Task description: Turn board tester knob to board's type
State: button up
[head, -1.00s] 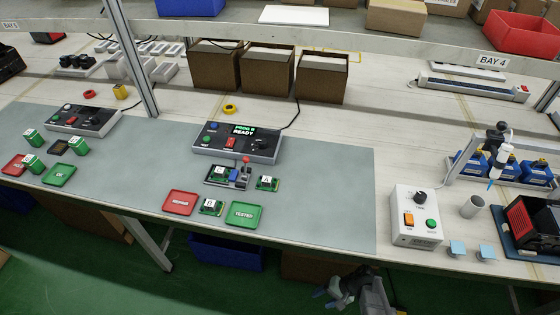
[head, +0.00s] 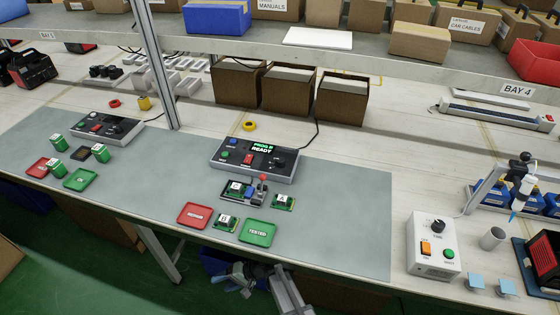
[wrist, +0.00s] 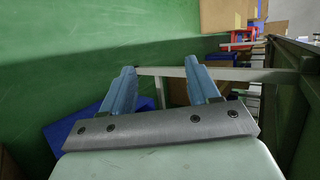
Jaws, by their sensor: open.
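The board tester (head: 256,160) is a grey-black box on the bench mat. Its lit green display (head: 264,147) appears to read PROG B, READY. Its black knob (head: 279,162) is at the right of the panel; the pointer direction is too small to tell. A fixture (head: 257,198) in front holds a green board (head: 236,188) with a white label, its letter unclear. Labelled boards lie right of it (head: 284,202) and in front (head: 226,221). My gripper (head: 232,279) is below the bench's front edge, far from the knob. In the wrist view it is open and empty (wrist: 160,72).
A red tray (head: 194,215) and a green TESTED tray (head: 258,232) lie near the front edge. A second tester (head: 105,125) stands left. A white box with a knob (head: 433,245) stands right. A metal post (head: 157,70) rises behind. The mat's right part is clear.

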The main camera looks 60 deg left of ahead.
jog(key=s+a+r+n+g+h, duration=0.1)
jog(key=s+a+r+n+g, duration=0.2)
jog(key=s, duration=1)
jog(key=s+a+r+g, duration=0.1)
jog(key=s+a+r, duration=0.35)
jog(key=s, duration=0.95)
notch_tip(320, 180, up, 38)
jog(key=n+t+h, duration=0.3)
jog(key=t, duration=1.2)
send_over(280, 159)
notch_tip(280, 159, down, 14)
jog(key=shift+d+r, duration=0.1)
jog(key=shift+r, duration=0.05)
